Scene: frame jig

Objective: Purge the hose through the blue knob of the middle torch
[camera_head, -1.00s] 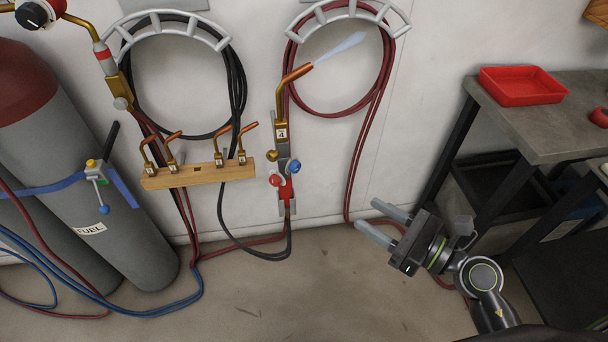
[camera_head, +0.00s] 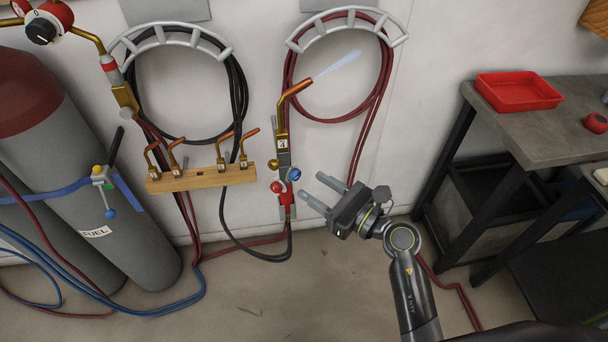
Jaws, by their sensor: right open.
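The torch (camera_head: 284,146) hangs upright on the wall, with a copper tip and a small number tag on its body. A pale blue plume (camera_head: 338,65) comes from its tip. Its blue knob (camera_head: 295,174) is on the right side, and a red knob (camera_head: 277,187) is lower on the left. My right gripper (camera_head: 313,187) is open and empty, a little right of and below the blue knob, its two fingers pointing up-left toward it. I see no contact with the knob. My left gripper is not in view.
A wooden rack (camera_head: 200,179) with several copper tips is left of the torch. Hoses hang on a left hanger (camera_head: 170,33) and a right hanger (camera_head: 350,17). Grey cylinders (camera_head: 75,170) stand at left. A workbench (camera_head: 555,130) with a red tray (camera_head: 517,92) is at right.

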